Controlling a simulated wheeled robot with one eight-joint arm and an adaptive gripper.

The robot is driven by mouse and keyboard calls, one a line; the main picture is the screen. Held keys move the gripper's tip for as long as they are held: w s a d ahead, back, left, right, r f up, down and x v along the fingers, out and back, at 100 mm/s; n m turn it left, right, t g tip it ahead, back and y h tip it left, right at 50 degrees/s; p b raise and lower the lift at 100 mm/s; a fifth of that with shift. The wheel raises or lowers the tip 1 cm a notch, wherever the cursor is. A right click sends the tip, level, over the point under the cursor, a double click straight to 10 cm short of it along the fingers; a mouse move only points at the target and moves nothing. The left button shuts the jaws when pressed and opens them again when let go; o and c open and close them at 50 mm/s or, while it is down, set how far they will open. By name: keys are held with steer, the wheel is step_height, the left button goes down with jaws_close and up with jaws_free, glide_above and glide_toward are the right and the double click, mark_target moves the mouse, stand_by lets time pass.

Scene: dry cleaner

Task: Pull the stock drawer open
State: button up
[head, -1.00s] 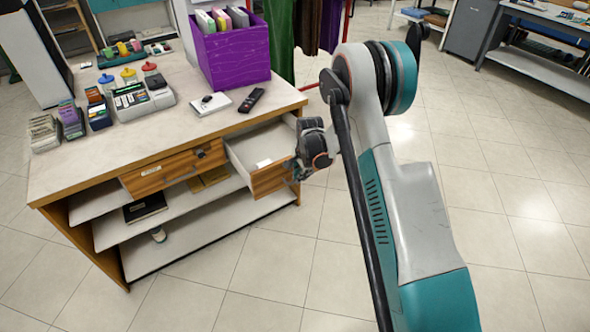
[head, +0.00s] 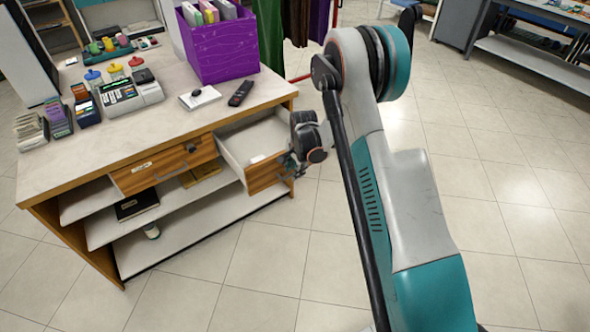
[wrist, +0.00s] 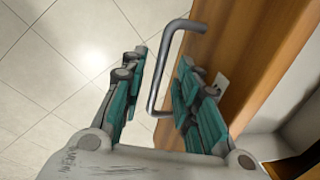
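The right-hand wooden drawer (head: 264,178) of the counter stands pulled out in the head view, with its white inside showing and a small white label or card in it. In the wrist view its brown front (wrist: 235,50) carries a grey metal bar handle (wrist: 173,52). My gripper (wrist: 162,75) has its teal fingers on both sides of the handle, with gaps visible between the fingers and the bar. In the head view my gripper (head: 296,158) is at the drawer front, its fingertips mostly hidden by the wrist.
A second drawer (head: 165,165), closed, sits to the left. Open shelves lie below. The tiled floor (head: 510,190) to the right is clear.

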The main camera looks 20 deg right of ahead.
steer(key=shift+r, duration=0.1)
step_height(320, 180, up, 12)
steer(key=s, duration=0.2)
steer(key=shift+d+f, duration=0.2)
steer(key=shift+d, duration=0.15)
steer(key=s+a+r+n+t, duration=0.1)
steer(key=s+r+n, duration=0.2)
steer(key=s+r, duration=0.55)
steer(key=s+a+r+n+t, duration=0.1)
steer(key=s+r+n, duration=0.3)
steer(key=r, duration=0.7)
steer(key=s+a+r+n+t, duration=0.1)
steer(key=s+r+n, duration=0.1)
steer(key=s, duration=0.9)
steer(key=s+r+n+t, duration=0.2)
steer(key=s+n, duration=0.3)
steer(key=s, duration=0.5)
steer(key=shift+s+a+n+h, duration=0.3)
steer(key=shift+s+a, duration=0.05)
steer(key=shift+s, duration=0.05)
